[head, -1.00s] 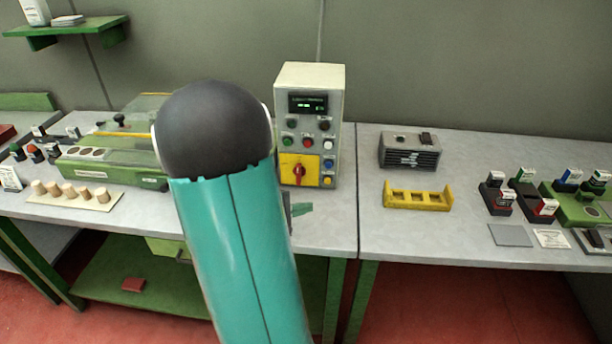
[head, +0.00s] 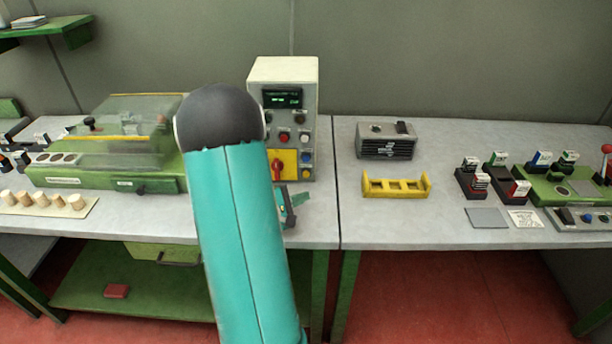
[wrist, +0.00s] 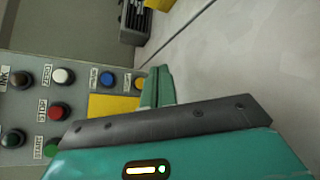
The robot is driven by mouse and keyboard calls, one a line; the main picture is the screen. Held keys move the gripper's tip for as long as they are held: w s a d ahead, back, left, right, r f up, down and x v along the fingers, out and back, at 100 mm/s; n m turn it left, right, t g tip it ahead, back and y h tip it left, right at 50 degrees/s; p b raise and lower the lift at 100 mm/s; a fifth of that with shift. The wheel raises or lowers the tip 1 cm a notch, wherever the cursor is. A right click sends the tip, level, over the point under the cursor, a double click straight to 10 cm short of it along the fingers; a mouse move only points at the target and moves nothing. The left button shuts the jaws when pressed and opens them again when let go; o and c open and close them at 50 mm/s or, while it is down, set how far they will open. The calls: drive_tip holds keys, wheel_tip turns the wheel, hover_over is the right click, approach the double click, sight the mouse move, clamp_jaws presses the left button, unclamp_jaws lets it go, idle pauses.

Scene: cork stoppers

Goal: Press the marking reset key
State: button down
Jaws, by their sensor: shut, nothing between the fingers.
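A pale control box (head: 284,75) stands at the back of the left table, with a lit display, several coloured buttons and a red knob on a yellow plate. Its blue button (head: 305,157) and yellow button (head: 306,172) are low on the right.
A green machine with a clear cover (head: 125,130) stands left, behind a cork tray (head: 88,208).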

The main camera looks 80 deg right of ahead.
drive_tip(key=shift+w+d, duration=0.25)
drive_tip(key=shift+d, duration=0.7)
drive_tip(key=shift+w+d, duration=0.2)
drive_tip(key=shift+d, duration=0.75)
drive_tip(key=shift+w+d, duration=0.25)
drive_tip(key=shift+d, duration=0.7)
drive_tip(key=shift+d, duration=0.45)
drive_tip(key=shift+w+d, duration=0.15)
drive_tip(key=shift+d, duration=0.25)
idle(0.3)
drive_tip(key=shift+a, duration=0.1)
drive_tip(key=shift+s+a, duration=0.2)
drive_tip(key=shift+a, duration=0.55)
drive_tip(key=shift+s+a, duration=0.2)
drive_tip(key=shift+a, duration=0.6)
drive_tip(key=shift+s+a, duration=0.15)
drive_tip(key=shift+a, duration=0.7)
drive_tip(key=shift+s+a, duration=0.2)
drive_tip(key=shift+a, duration=0.6)
